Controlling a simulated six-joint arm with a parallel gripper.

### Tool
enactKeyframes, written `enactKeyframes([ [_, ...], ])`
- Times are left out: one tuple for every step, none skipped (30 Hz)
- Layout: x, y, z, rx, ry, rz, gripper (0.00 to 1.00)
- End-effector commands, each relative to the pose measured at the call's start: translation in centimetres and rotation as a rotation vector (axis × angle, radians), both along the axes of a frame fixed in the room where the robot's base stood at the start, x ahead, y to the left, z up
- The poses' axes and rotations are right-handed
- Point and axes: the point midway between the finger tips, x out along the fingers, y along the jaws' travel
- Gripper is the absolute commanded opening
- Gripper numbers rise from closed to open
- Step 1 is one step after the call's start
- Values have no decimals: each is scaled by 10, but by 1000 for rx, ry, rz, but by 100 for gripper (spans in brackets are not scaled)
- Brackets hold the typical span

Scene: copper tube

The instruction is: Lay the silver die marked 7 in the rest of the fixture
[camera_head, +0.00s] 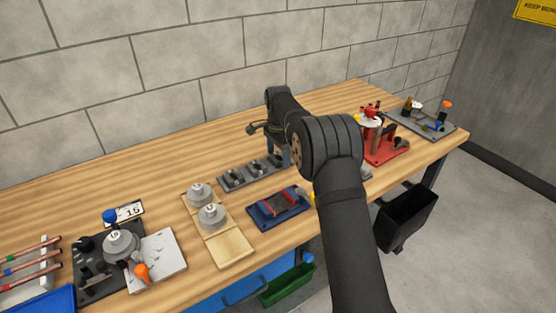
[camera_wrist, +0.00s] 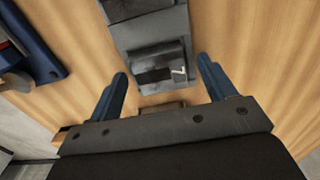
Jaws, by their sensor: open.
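My gripper (camera_wrist: 162,70) is open, with its two blue fingers apart on either side of a dark grey die block (camera_wrist: 150,72) in the wrist view. A light mark like a 7 shows on the block's top. The block is at the end of a grey rack (camera_wrist: 143,32), which is also in the head view (camera_head: 236,181) with several dies in a row. In the head view my gripper is at the rack's right end, partly hidden by my arm. A blue fixture with red strips (camera_head: 280,204) lies in front of the rack; I cannot tell its rest clearly.
Wooden boards (camera_head: 232,247) with round grey discs (camera_head: 212,216) stand left of the blue fixture. A dark bender plate (camera_head: 92,280) is at the far left, and a red stand (camera_head: 385,152) at the right. The table behind the rack is clear.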

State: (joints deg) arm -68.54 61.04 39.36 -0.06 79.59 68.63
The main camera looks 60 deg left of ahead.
Motion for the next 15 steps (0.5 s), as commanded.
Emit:
enactKeyframes([
  [0,0,0,0,0,0,76],
  [0,0,0,0,0,0,76],
  [0,0,0,0,0,0,74],
  [0,0,0,0,0,0,68],
  [0,0,0,0,0,0,63],
  [0,0,0,0,0,0,55],
  [0,0,0,0,0,0,49],
  [0,0,1,0,0,0,43],
  [0,0,1,0,0,0,35],
  [0,0,1,0,0,0,29],
  [0,0,1,0,0,0,23],
  [0,0,1,0,0,0,16],
  [0,0,2,2,-1,0,13],
  [0,0,2,2,-1,0,13],
  [0,0,2,2,-1,0,13],
])
